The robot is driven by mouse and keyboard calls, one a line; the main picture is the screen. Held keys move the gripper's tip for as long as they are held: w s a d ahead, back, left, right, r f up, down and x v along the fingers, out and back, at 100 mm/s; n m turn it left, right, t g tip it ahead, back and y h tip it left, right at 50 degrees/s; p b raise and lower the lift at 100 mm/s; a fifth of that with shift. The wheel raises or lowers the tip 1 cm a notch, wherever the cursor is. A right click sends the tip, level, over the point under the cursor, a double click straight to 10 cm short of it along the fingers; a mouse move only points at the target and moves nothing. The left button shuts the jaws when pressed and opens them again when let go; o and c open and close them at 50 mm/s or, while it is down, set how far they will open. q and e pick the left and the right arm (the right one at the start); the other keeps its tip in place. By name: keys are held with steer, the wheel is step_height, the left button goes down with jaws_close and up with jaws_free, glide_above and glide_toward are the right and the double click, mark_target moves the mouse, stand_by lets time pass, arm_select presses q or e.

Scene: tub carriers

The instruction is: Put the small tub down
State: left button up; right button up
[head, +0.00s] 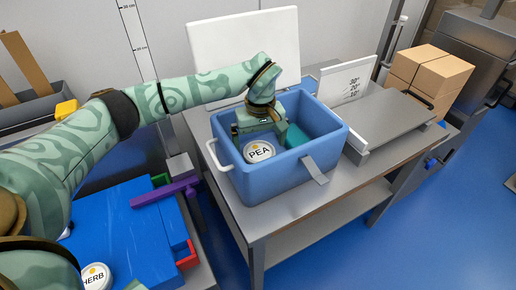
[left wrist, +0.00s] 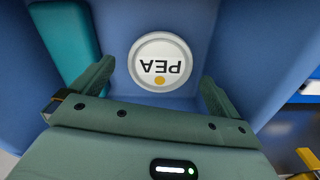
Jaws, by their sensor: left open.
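The small white tub with a round lid marked PEA (head: 259,153) sits low inside the blue carrier (head: 265,186) on the grey table. My left gripper (head: 262,137) reaches down into the carrier over the tub. In the left wrist view the tub's lid (left wrist: 160,62) shows upside down between the two spread fingers, with visible gaps on both sides, so the gripper is open and not holding it. The tub's sides and base are mostly hidden. My right gripper is not in view.
A teal block (head: 296,136) stands in the carrier beside the tub. The carrier has a white handle (head: 215,154) at its left. A scale-marked white panel (head: 345,82) and grey plate are to the right. A HERB tub (head: 95,276) is at lower left by blue slabs (head: 125,225).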

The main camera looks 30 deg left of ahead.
mark_target(260, 152)
arm_select(q)
step_height(260, 152, up, 8)
steer(key=p, duration=0.2)
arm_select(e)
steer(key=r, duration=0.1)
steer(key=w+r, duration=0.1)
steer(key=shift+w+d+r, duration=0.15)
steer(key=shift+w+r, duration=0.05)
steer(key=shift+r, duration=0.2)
